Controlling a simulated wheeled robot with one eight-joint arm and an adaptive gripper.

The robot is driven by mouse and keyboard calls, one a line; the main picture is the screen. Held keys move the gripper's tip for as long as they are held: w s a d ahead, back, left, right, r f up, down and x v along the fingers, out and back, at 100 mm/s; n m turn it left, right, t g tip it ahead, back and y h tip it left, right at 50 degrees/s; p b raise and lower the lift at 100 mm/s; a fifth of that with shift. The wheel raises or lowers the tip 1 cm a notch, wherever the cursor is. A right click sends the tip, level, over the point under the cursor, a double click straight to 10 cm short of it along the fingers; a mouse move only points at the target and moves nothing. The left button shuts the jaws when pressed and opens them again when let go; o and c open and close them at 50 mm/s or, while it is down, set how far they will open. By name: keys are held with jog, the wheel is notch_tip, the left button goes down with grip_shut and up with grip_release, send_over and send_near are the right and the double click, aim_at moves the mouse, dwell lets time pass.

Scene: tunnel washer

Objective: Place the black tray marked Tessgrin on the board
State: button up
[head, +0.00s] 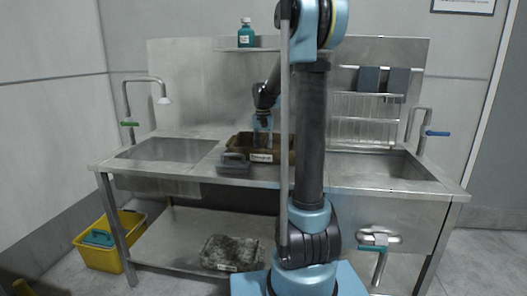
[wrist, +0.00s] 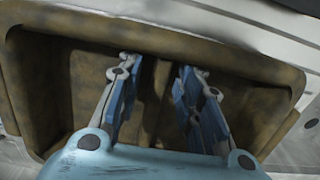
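A brown, grimy tray (head: 245,139) stands on the counter, with a pale label on its front too small to read. In the wrist view the brown tray (wrist: 40,95) fills most of the picture. My gripper (head: 263,128) points down into it; in the wrist view my gripper (wrist: 160,95) has its two blue-padded fingers apart, with dark tray interior between them. A blackish, mottled tray-like thing (head: 231,252) with a small unreadable label lies on the lower shelf. I cannot read Tessgrin on either, and I cannot make out a board for certain.
A small grey box (head: 234,164) sits just left of the brown tray. Sinks lie at left (head: 170,150) and right (head: 385,163). A yellow bin (head: 99,257) stands on the floor at left. A teal bottle (head: 246,34) is on the upper shelf.

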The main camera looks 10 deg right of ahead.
notch_tip(320, 180, up, 12)
dwell(0.5)
jog(key=s+d+f+n+t, duration=0.1)
jog(key=s+f, duration=0.2)
jog(key=s, duration=0.7)
jog(key=s+d+f+n, duration=0.1)
jog(key=s+f, duration=0.3)
jog(key=s, duration=0.6)
jog(key=s+d+f+n+t, duration=0.1)
jog(key=s+f, duration=1.3)
jog(key=s, duration=0.2)
jog(key=shift+f+n, duration=0.4)
jog(key=shift+w+f, duration=0.2)
jog(key=shift+w, duration=0.3)
